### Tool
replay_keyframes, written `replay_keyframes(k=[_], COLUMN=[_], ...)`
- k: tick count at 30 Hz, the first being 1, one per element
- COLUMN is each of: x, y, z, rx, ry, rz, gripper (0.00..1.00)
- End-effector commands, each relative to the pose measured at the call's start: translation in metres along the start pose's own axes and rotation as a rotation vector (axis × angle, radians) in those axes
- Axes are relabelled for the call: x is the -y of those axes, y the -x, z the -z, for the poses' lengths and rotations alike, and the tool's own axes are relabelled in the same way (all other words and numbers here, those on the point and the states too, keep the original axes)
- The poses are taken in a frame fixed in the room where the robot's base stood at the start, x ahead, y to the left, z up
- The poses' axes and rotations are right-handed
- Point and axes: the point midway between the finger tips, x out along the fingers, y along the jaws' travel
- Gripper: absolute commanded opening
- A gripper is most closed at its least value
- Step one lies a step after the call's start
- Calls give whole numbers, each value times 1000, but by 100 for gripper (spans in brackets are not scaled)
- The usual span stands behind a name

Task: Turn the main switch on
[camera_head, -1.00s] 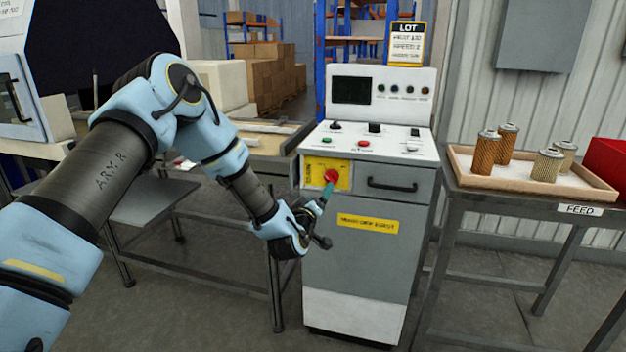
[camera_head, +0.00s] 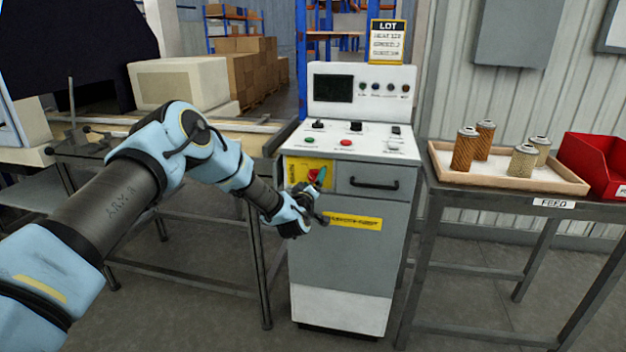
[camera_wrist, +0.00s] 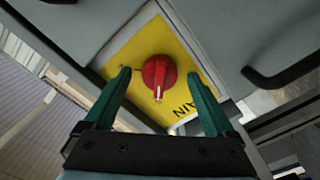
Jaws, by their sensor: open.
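The main switch is a red rotary knob (camera_wrist: 158,76) on a yellow plate (camera_wrist: 187,55) on the front of a grey and white machine (camera_head: 345,260). In the wrist view the knob lies between and ahead of my two green fingertips, with a gap on both sides. My gripper (camera_wrist: 162,88) is open and empty. In the head view my gripper (camera_head: 318,184) is at the machine's front and partly covers the yellow plate (camera_head: 298,172) and the knob. Lettering ending in "AIN" shows on the plate.
A black drawer handle (camera_head: 374,183) sticks out right of the plate. A tray (camera_head: 520,183) with several filter cartridges and a red bin (camera_head: 590,165) stand on the feed table at right. Buttons and a dark screen (camera_head: 333,88) are on the machine's top.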

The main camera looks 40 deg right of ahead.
Motion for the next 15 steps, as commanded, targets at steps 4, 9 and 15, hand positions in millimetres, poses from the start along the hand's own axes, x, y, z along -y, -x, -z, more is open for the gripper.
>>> replay_keyframes(k=[4,9,15], x=[0,0,0], y=[-2,-2,-2], z=[0,0,0], rx=[1,1,1], ry=[0,0,0], rz=[0,0,0], gripper=[90,89,66])
